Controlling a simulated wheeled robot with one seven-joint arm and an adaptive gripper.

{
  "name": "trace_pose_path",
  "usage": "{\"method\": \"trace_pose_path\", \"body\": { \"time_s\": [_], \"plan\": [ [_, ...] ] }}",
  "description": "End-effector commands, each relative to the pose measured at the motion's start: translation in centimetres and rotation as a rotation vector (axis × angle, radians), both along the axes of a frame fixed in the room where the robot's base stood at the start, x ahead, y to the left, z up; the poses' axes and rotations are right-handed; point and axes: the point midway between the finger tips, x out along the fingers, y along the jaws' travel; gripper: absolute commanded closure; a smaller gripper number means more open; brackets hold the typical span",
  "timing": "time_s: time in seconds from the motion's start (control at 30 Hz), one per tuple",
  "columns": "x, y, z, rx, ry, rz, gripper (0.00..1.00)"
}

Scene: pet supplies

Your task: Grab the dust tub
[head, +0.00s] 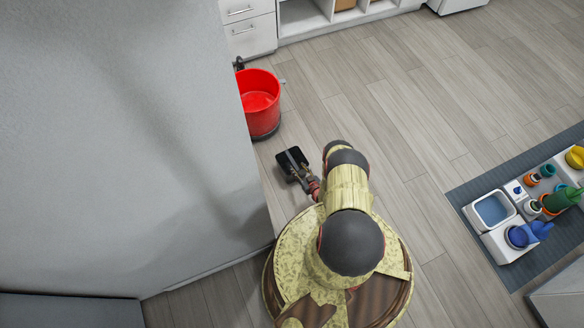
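A red round tub (262,88) with a dark base stands on the wooden floor at the upper left of centre in the head view. It is the only tub-like thing near my arm, but no label shows that it is the dust tub. The large grey block hides its left side. My gripper (292,163) is a dark shape at the end of my arm, below and slightly right of the tub, and apart from it. Its fingers are too small and dark to tell open from shut.
A tall grey block (130,130) fills the left, close beside the tub and my arm. White drawers (250,35) and shelves stand at the top. At right, a dark mat (470,190) bears white trays with several colourful items. Open floor (400,110) lies between.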

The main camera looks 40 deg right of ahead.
Motion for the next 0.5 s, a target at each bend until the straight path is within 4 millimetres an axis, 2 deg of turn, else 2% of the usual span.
{"method": "trace_pose_path", "body": {
  "time_s": [0.5],
  "plan": [
    [5.4, -0.9, -2.4, -0.001, 0.000, 0.001, 0.61]
  ]
}}
